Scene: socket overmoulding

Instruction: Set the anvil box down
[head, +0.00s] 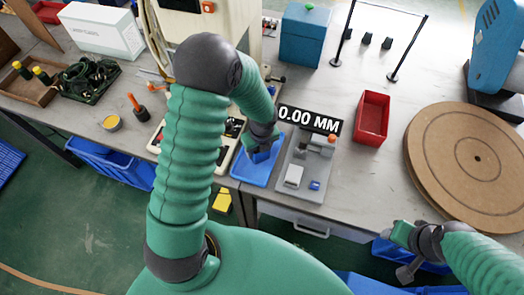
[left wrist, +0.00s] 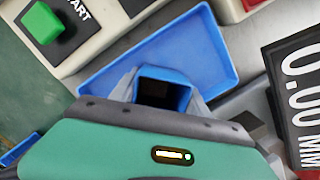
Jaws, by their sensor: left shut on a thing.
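My left gripper (head: 260,150) is over the blue tray (head: 250,171), left of the gauge with the 0.00 MM display. In the left wrist view its two grey fingers stand on either side of a small blue box (left wrist: 163,74), shut on it. I take this to be the anvil box. It is open at the top and dark inside. The blue tray (left wrist: 215,35) lies behind and below it; whether the box touches the tray floor I cannot tell. My right gripper (head: 403,252) is low at the right, near the table's front edge; its jaw opening is unclear.
The gauge (head: 297,175) stands close to the tray's right side, its display (head: 310,120) behind. A control panel with a green START button (left wrist: 45,22) borders the tray's left. A red bin (head: 372,117) and a large round board (head: 470,160) are further right.

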